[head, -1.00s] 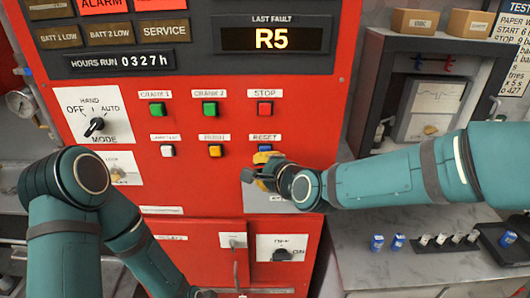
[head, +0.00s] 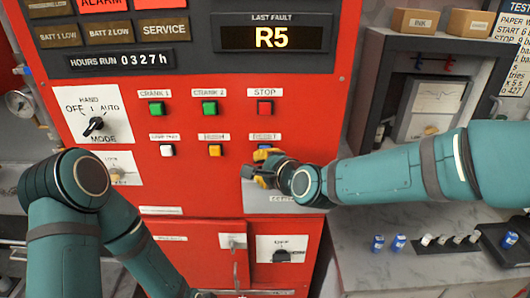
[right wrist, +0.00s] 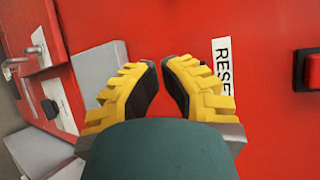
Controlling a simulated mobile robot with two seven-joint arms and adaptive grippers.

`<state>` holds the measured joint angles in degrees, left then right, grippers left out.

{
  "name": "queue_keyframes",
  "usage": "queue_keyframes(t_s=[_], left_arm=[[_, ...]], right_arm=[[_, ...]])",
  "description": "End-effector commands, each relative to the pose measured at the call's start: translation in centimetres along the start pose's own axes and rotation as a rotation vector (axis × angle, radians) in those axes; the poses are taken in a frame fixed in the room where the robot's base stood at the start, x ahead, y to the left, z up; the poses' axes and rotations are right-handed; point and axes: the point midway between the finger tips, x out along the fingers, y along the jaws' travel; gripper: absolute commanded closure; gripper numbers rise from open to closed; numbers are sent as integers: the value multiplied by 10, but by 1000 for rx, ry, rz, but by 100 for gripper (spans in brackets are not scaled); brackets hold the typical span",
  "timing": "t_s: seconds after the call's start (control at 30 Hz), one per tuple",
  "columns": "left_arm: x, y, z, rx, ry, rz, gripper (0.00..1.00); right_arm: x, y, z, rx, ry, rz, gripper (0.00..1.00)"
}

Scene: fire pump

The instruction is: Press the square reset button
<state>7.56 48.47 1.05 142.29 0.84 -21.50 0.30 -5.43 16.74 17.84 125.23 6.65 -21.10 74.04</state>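The RESET label (head: 264,137) is on the red panel, at the right end of the lower button row. The square reset button just below it is mostly hidden behind my right gripper (head: 256,170). In the right wrist view my right gripper (right wrist: 162,68) has its yellow fingers close together, with a narrow empty gap between the dark pads. The RESET label (right wrist: 223,68) stands beside the right-hand finger, which covers the button's place. I cannot tell whether the finger touches the button. My left arm is at the lower left of the head view; its gripper is out of sight.
The red STOP button (head: 264,108) sits above the RESET label. A yellow button (head: 214,151) and a white button (head: 167,151) are to its left, with green buttons (head: 209,108) above. The display (head: 272,38) reads R5. A grey counter (head: 390,275) is at right.

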Motion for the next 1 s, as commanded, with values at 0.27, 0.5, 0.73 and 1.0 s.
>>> queue_keyframes(t_s=[0.27,0.5,0.73,1.0], left_arm=[[1,0,0,0,0,0,58],[2,-1,0,0,0,0,58],[3,-1,0,0,0,0,58],[4,-2,1,0,0,0,58]], right_arm=[[2,-1,-1,0,0,-1,100],[4,-2,-2,0,0,0,100],[6,-3,-4,0,0,0,100],[9,-4,-5,0,0,0,100]])
